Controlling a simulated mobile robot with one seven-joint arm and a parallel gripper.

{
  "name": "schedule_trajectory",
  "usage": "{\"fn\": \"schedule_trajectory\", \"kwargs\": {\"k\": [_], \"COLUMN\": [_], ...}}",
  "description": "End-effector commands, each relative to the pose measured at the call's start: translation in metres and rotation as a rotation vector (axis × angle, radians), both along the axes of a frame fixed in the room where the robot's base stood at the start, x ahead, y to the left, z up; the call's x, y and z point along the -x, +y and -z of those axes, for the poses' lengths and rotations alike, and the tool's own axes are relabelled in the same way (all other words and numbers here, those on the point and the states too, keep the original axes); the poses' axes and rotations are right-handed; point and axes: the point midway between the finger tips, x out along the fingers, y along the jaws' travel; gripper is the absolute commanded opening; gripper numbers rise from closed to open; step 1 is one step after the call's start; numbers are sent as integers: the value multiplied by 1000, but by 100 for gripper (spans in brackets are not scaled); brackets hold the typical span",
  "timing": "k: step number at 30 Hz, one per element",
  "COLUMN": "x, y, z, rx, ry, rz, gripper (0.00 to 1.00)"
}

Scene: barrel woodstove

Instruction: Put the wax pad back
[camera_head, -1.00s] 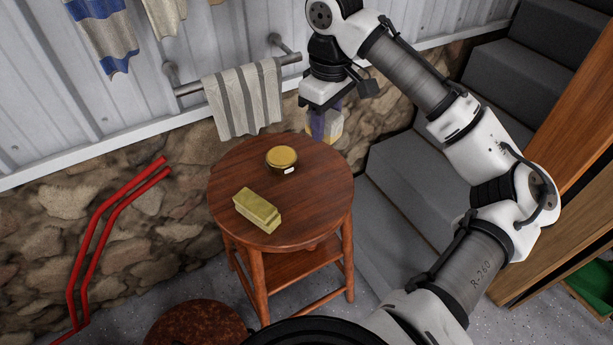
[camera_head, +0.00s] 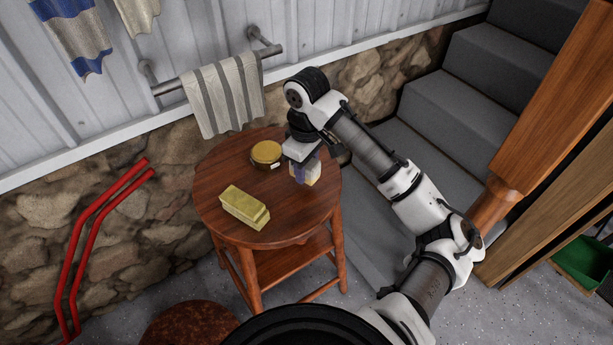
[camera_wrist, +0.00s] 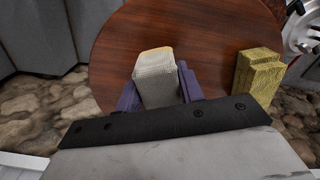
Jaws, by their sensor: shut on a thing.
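My gripper (camera_head: 304,170) is shut on a pale, cloth-like pad with a yellowish end, which I take to be the wax pad (camera_wrist: 157,85). In the wrist view the purple fingers (camera_wrist: 158,95) press on both its sides. In the head view the pad (camera_head: 313,173) is at the right part of the round wooden table (camera_head: 285,213). I cannot tell whether it touches the top. A round tin with a yellow top (camera_head: 266,154) stands left of my gripper, apart from the pad. The tin is not visible in the wrist view.
A yellow-green block (camera_head: 244,207) lies at the table's front left; it also shows in the wrist view (camera_wrist: 259,75). A striped towel (camera_head: 222,97) hangs on a wall rail behind. Grey stairs (camera_head: 440,130) rise at the right. The table's front right is bare.

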Motion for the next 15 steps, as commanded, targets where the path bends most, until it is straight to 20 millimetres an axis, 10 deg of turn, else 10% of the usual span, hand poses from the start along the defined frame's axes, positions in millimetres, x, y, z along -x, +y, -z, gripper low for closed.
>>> {"fn": "schedule_trajectory", "kwargs": {"k": [15], "x": [0], "y": [0], "z": [39], "rx": [1], "ry": [-1], "rz": [1], "gripper": [19]}}
